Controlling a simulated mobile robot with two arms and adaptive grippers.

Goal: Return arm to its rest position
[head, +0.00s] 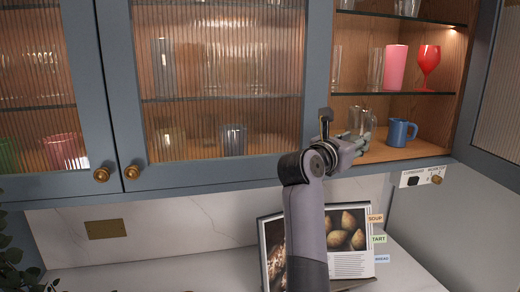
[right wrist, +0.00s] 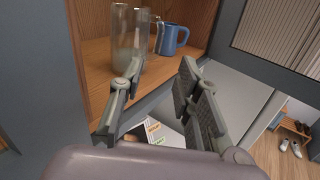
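My right arm reaches up in the head view, and its gripper (head: 356,146) is at the front edge of the open cabinet's bottom shelf. In the right wrist view the gripper's (right wrist: 161,70) two fingers stand wide apart with nothing between them. A clear glass (right wrist: 128,38) stands on the shelf just beyond the left finger. A blue mug (right wrist: 175,38) stands behind and to the right of it; in the head view the mug (head: 399,132) is right of the gripper. My left gripper is not in view.
The open cabinet door (head: 498,110) is at the right. Closed ribbed-glass doors (head: 218,80) are at the left. A pink tumbler (head: 395,67) and a red goblet (head: 429,66) stand on the shelf above. An open cookbook (head: 350,264) stands on the counter (head: 405,272) below.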

